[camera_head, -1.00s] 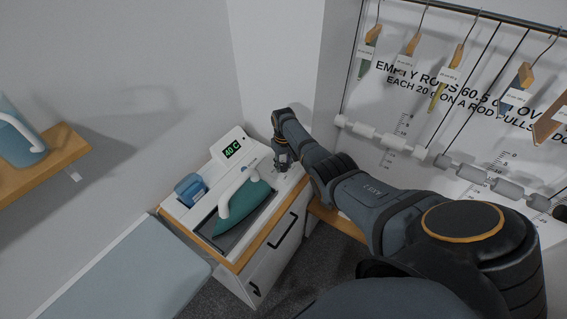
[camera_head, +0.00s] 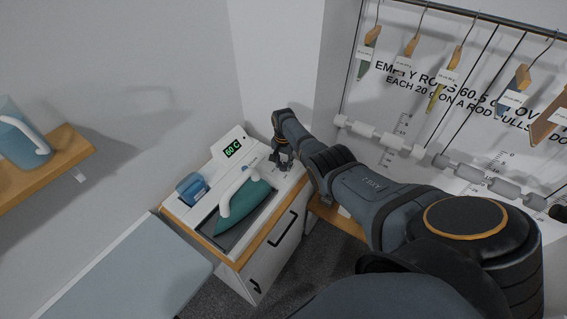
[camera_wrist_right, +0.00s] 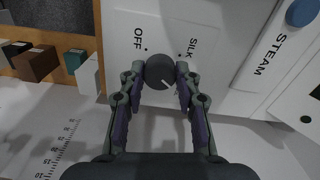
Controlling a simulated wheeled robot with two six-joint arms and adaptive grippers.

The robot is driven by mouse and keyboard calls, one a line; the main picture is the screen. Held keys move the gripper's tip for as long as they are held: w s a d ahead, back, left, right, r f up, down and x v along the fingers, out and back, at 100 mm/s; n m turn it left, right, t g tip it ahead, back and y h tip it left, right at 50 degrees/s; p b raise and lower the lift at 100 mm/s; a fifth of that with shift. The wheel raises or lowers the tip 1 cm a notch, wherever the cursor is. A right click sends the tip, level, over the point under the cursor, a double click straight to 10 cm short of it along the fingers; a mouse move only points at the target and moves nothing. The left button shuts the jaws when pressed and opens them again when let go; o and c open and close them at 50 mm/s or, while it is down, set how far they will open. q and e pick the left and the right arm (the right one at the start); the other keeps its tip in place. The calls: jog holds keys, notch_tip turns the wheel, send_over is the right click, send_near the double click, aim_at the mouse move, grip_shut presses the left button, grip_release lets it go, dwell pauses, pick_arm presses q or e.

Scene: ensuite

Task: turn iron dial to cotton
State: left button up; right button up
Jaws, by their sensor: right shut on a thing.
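The teal iron (camera_head: 240,208) with a white handle rests on the station top, and the display (camera_head: 232,148) behind it reads 60 C. The dark round dial (camera_wrist_right: 158,66) shows in the right wrist view, with the labels OFF (camera_wrist_right: 139,38) and SILK (camera_wrist_right: 194,48) beyond it. Its white mark points to the lower right, away from both labels. No cotton label can be read. My right gripper (camera_wrist_right: 160,76) is shut on the dial, one finger on each side. In the head view the right gripper (camera_head: 283,164) hides the dial. My left gripper is out of view.
A blue container (camera_head: 191,187) sits beside the iron. A blue button (camera_wrist_right: 302,12) lies near the STEAM label. An ironing board (camera_head: 125,280) is at the lower left. A shelf with a blue jug (camera_head: 20,138) is on the left wall. Hangers and rods (camera_head: 440,163) are at the right.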

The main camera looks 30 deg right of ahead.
jog(key=m, duration=0.5)
jog(key=shift+r+m, duration=0.15)
jog(key=shift+m, duration=0.15)
jog(key=m, duration=0.4)
jog(key=shift+w+m+p, duration=0.1)
jog(key=shift+m+p, duration=0.2)
jog(key=m, duration=0.9)
jog(key=shift+m, duration=0.4)
jog(key=o, duration=1)
jog(key=shift+o, duration=0.8)
